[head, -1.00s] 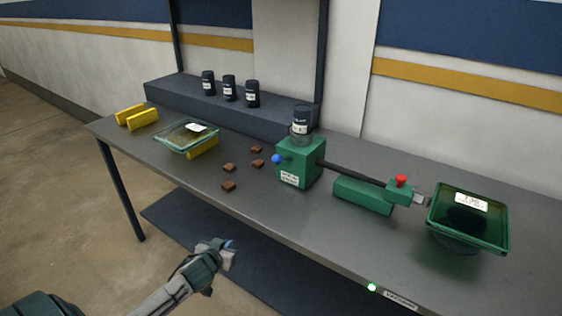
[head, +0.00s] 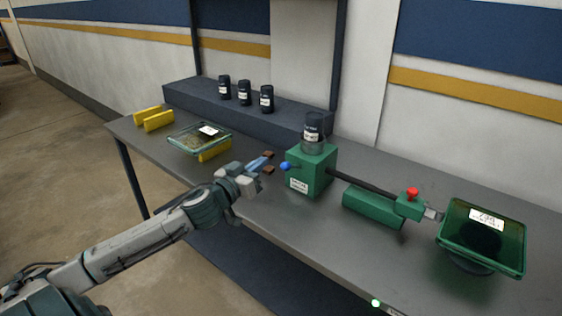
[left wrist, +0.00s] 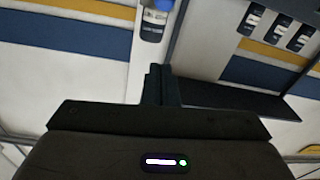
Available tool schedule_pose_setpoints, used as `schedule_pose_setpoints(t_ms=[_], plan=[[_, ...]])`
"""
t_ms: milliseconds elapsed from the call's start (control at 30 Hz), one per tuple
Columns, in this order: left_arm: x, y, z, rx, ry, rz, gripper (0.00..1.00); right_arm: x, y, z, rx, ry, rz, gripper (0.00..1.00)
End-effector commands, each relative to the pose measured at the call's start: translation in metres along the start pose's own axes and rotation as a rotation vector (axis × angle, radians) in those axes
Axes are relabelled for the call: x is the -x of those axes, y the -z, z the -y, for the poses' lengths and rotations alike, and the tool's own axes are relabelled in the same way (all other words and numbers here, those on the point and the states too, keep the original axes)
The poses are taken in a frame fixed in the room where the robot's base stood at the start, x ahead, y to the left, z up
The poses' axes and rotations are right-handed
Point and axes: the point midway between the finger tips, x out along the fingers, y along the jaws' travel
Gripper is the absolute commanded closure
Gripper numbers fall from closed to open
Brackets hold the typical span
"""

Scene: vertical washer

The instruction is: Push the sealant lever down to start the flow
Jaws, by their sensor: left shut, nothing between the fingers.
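A green dispenser block (head: 312,172) stands on the grey workbench with a dark labelled jar (head: 313,130) upright on top. A blue ball knob (head: 285,166) sticks out from its left side; I take it as the lever's end, though its shaft barely shows. It also shows at the top of the left wrist view (left wrist: 163,4). My left gripper (head: 261,162) is shut and empty, just left of the blue knob, with a small gap between them. Its closed fingers show in the left wrist view (left wrist: 160,86). My right gripper is not in view.
A dark rod runs right from the block to a green nozzle head (head: 409,204) with a red knob (head: 412,193), beside a green tray (head: 483,258). A glass tray (head: 190,145) and yellow blocks (head: 158,121) are farther left.

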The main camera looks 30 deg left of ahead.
Motion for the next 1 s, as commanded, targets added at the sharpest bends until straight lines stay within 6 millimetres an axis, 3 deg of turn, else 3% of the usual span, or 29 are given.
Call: schedule_pose_setpoints(t_ms=[367,1000], plan=[[-0.019,0.002,0.001,0.006,0.005,-0.001,1.00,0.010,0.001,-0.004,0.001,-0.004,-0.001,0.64],[-0.102,0.002,0.000,0.006,0.002,-0.001,1.00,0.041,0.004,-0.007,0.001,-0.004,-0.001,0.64]])
